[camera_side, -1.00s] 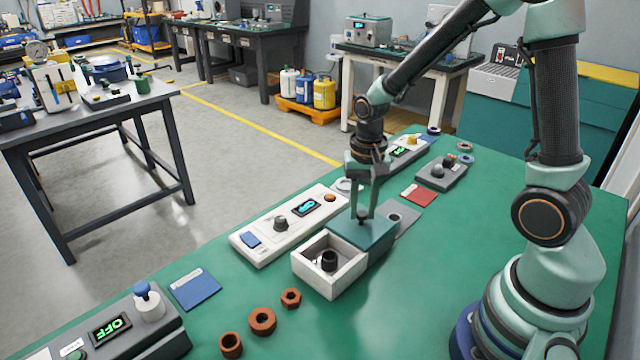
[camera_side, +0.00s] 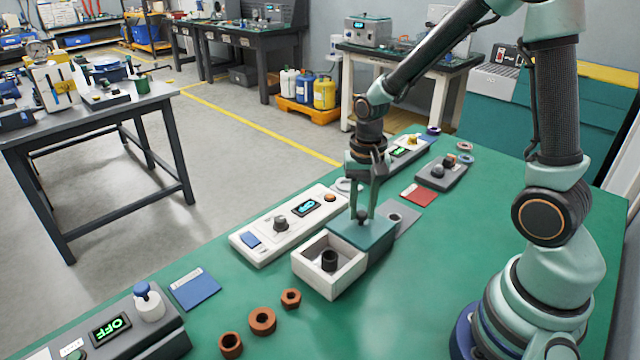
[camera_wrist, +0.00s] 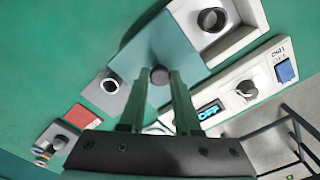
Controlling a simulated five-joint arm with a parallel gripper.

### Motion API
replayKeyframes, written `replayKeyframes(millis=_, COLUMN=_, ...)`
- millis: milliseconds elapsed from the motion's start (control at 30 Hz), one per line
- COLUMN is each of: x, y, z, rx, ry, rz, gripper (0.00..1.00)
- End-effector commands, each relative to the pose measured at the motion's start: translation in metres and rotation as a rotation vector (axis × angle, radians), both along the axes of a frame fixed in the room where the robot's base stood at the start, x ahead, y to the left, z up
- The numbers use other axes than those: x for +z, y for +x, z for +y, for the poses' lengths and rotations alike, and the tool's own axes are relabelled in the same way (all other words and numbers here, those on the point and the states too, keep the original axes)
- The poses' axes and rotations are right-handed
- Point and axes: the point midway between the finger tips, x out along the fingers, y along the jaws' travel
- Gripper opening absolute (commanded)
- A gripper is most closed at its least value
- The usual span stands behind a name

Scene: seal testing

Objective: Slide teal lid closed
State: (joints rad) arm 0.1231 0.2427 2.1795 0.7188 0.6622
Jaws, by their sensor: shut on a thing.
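The teal lid (camera_side: 372,234) lies on the rear right part of the white box (camera_side: 330,278) in the side view. The box's front part is open and a dark ring (camera_side: 329,260) stands in it. A small dark knob (camera_wrist: 159,75) rises from the lid. My gripper (camera_side: 361,215) is upright over the lid and shut on the knob. In the wrist view, the two fingers of my gripper (camera_wrist: 160,82) lie on either side of the knob, with the lid (camera_wrist: 160,45) beyond them and the open part of the box (camera_wrist: 240,25) at the top right.
A white panel (camera_side: 262,245) with a dial and display runs close along the box's left. A grey plate (camera_side: 405,219) with a ring lies behind the lid, with a red card (camera_side: 418,195) beyond. Several brown rings (camera_side: 262,321) lie in front. The green table right of the box is clear.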

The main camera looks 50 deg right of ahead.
Motion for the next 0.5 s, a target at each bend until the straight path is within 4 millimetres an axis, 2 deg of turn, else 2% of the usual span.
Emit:
replayKeyframes(millis=133, x=0.001, y=0.0, z=0.02, rx=0.007, ry=0.0, rz=0.003, gripper=0.0)
replayKeyframes(millis=400, x=0.001, y=0.0, z=0.079, rx=0.008, ry=0.0, rz=0.001, gripper=0.0)
replayKeyframes(millis=500, x=0.001, y=0.0, z=0.094, rx=0.005, ry=0.0, rz=0.001, gripper=0.0)
